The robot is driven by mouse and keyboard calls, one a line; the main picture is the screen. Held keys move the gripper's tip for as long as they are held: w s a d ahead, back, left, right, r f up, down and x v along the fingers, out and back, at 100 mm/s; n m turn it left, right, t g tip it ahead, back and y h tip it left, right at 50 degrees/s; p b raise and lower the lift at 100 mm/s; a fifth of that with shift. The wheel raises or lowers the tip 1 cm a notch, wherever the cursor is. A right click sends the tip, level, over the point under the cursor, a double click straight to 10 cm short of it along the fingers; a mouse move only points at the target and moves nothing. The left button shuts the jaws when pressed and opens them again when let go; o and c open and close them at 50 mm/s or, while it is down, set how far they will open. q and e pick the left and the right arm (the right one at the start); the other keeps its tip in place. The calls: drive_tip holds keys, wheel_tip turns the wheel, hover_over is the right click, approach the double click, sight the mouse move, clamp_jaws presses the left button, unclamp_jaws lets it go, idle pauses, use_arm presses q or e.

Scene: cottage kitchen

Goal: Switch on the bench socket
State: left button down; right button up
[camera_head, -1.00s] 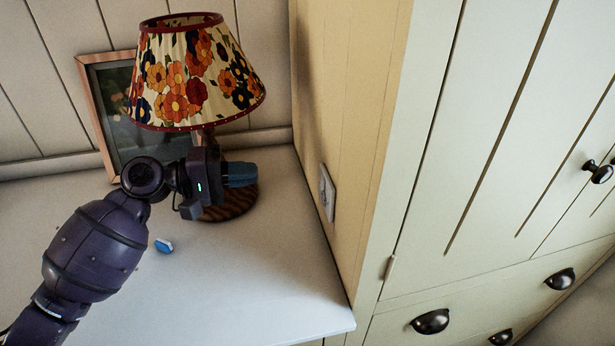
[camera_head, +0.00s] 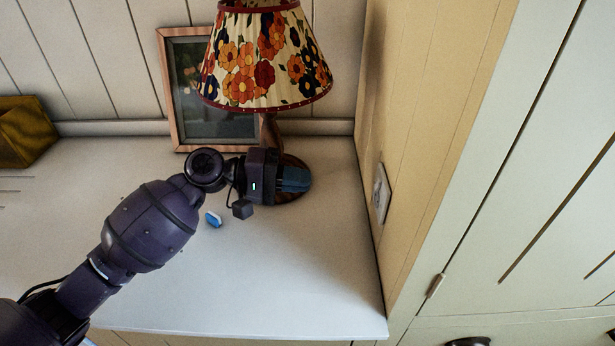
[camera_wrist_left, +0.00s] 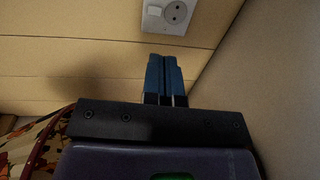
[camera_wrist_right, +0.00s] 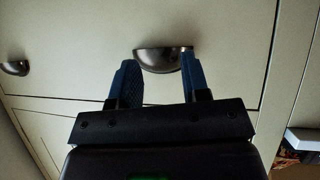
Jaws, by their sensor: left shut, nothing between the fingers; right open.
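The bench socket (camera_head: 381,193) is a pale plate on the yellow side panel, at the right end of the white worktop. In the left wrist view the socket (camera_wrist_left: 170,14) shows a round outlet on the right and a white rocker switch (camera_wrist_left: 154,12) on the left. My left gripper (camera_head: 300,180) is shut and empty, above the worktop in front of the lamp base, apart from the socket. In the left wrist view its fingers (camera_wrist_left: 166,78) point toward the panel, below the socket. My right gripper (camera_wrist_right: 155,75) is open, before a cup-shaped drawer pull (camera_wrist_right: 160,60).
A lamp (camera_head: 268,60) with a flowered shade stands behind my left gripper, and a framed picture (camera_head: 180,90) leans behind it. A small blue object (camera_head: 213,219) lies on the worktop (camera_head: 290,270). A yellow-brown box (camera_head: 24,132) sits at the far left. The worktop's front right is clear.

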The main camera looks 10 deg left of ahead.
sight(377, 184)
use_arm(q)
drive_tip(key=p+x, duration=0.1)
drive_tip(key=x, duration=1)
drive_tip(key=shift+d+p, duration=0.3)
drive_tip(key=shift+d, duration=0.05)
use_arm(e)
wheel_tip(377, 184, up, 2)
drive_tip(key=shift+w+d+r, duration=0.1)
drive_tip(key=shift+w, duration=0.05)
use_arm(q)
drive_tip(key=shift+w, duration=0.1)
use_arm(e)
drive_tip(key=shift+w, duration=0.1)
